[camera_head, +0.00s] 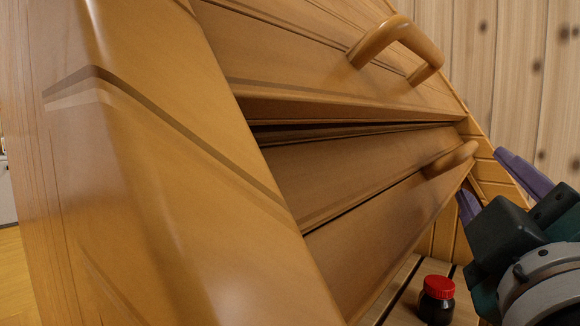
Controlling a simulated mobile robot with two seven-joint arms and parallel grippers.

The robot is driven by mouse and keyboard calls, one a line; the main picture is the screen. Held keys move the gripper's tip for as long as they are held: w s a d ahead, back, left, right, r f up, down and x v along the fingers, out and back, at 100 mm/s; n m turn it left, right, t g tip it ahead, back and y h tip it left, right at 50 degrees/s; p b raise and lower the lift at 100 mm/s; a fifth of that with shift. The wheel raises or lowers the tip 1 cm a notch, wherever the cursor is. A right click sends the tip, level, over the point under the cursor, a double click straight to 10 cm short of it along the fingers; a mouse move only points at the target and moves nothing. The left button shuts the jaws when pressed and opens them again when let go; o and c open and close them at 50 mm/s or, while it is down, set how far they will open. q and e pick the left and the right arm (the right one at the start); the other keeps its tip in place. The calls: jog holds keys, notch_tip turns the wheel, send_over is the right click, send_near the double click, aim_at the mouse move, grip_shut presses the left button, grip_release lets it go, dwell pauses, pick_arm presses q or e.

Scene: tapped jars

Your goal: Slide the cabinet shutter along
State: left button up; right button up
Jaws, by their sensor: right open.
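The wooden cabinet fills most of the view, seen tilted. Its upper panel (290,55) carries a curved wooden handle (402,36). A lower panel (350,185) carries a second, similar handle (453,159). A dark gap runs between the two panels; I cannot tell which one is the shutter. My right gripper (482,173) has purple fingers and comes in from the lower right. It is open, its fingers apart near the lower handle's right end. I see nothing between the fingers, and I cannot tell whether they touch the cabinet. My left gripper is not in view.
A dark jar with a red lid (437,300) stands on a slatted wooden surface (405,305) below the lower panel, close to my right gripper. A thick rounded cabinet post (170,180) blocks the left. A knotted plank wall (515,70) stands behind at right.

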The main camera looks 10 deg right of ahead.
aim_at(468, 145)
jog(key=x, duration=0.9)
jog(key=shift+w+d+r+p, duration=0.15)
jog(key=shift+d+p, duration=0.05)
jog(key=shift+p, duration=0.15)
jog(key=shift+c, duration=0.2)
grip_shut()
dwell(0.6)
